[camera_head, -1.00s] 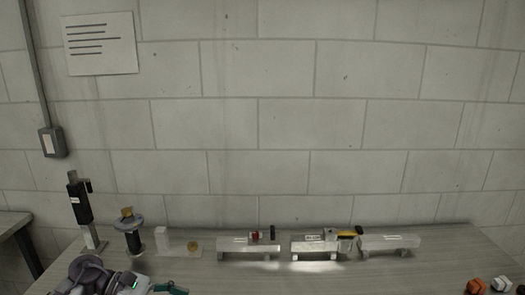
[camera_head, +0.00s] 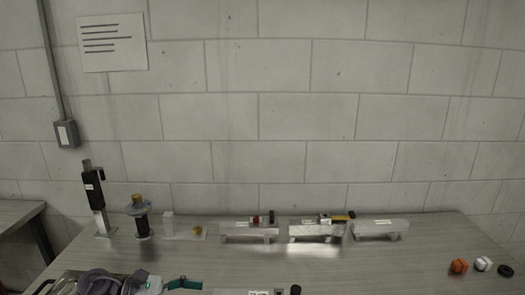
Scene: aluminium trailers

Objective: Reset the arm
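Part of an arm that seems to be my left one (camera_head: 100,283) shows at the bottom left, low over the near part of the table, as grey rounded joints with a small lit green spot. A teal and dark piece (camera_head: 183,284) sticks out to the right of it. I cannot tell whether this is part of the gripper or a separate thing. The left gripper's fingers are not clearly seen, and the lower part is cut off by the picture edge. My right arm and gripper are not in view.
Three aluminium trailers (camera_head: 249,232) stand in a row at the table's back; small parts lie on two. A black post (camera_head: 94,190) and a spool-like stand (camera_head: 140,222) are at the left. Orange (camera_head: 459,265) and white (camera_head: 483,263) pieces lie right. The table's middle right is clear.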

